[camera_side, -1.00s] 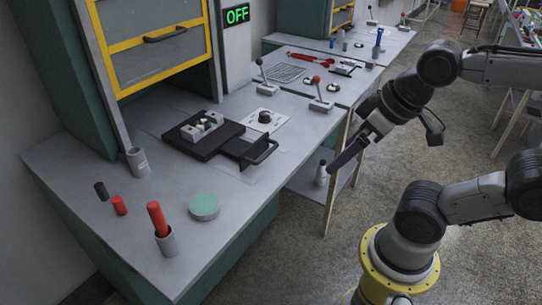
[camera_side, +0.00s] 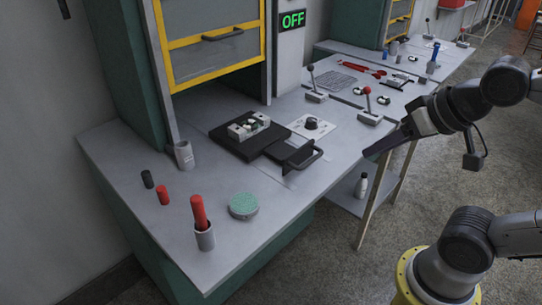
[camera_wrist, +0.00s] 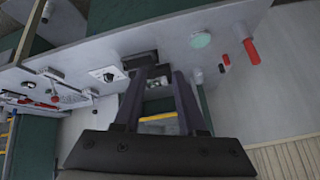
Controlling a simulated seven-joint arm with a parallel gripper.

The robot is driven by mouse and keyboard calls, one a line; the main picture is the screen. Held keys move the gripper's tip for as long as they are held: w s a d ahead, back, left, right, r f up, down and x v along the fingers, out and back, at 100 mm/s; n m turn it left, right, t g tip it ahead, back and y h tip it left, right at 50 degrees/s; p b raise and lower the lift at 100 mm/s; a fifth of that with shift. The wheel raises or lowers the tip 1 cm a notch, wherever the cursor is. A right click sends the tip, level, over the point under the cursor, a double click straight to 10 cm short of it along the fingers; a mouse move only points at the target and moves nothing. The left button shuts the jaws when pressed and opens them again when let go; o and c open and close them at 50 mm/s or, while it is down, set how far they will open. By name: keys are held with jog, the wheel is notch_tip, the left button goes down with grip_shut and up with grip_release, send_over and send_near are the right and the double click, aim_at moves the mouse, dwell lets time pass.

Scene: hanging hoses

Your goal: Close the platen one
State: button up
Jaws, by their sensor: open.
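The platen is a black sliding plate (camera_side: 230,143) on the near bench, drawn out toward the bench's front edge. It carries a light metal fixture (camera_side: 249,125) with small pieces in it. Its black looped handle (camera_side: 304,158) sticks out at the front. My gripper (camera_side: 372,152) hangs in the air to the right of the handle, apart from it, pointing left. In the wrist view my gripper (camera_wrist: 164,72) has its two fingers spread with nothing held. Dark platen parts show around the fingertips there, partly hidden by the fingers.
A knob panel (camera_side: 312,125) and a red-topped lever (camera_side: 368,105) are close right. A green disc (camera_side: 243,205) and red cylinder in a cup (camera_side: 200,222) stand front left.

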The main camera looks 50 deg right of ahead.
jog(key=w+m+t, duration=0.1)
jog(key=w+m, duration=0.1)
jog(key=w, duration=0.1)
jog(key=w+r+m, duration=0.1)
jog(key=w+m, duration=0.1)
jog(key=w, duration=0.1)
jog(key=w+r+m+t, duration=0.1)
jog(key=w+m, duration=0.1)
jog(key=w, duration=0.1)
jog(key=shift+w+d+r+m+t, duration=0.25)
jog(key=shift+w+d+m+t, duration=0.05)
jog(key=shift+d, duration=0.05)
grip_shut()
jog(key=w+f+m, duration=0.1)
jog(key=w+m, duration=0.3)
jog(key=w, duration=0.2)
jog(key=m, duration=0.4)
send_near(253, 158)
jog(key=s+r, duration=0.3)
jog(key=s, duration=0.3)
jog(key=shift+g, duration=0.4)
jog(key=x, duration=0.9)
jog(key=shift+f, duration=0.1)
jog(key=w, duration=0.3)
jog(key=shift+w, duration=0.6)
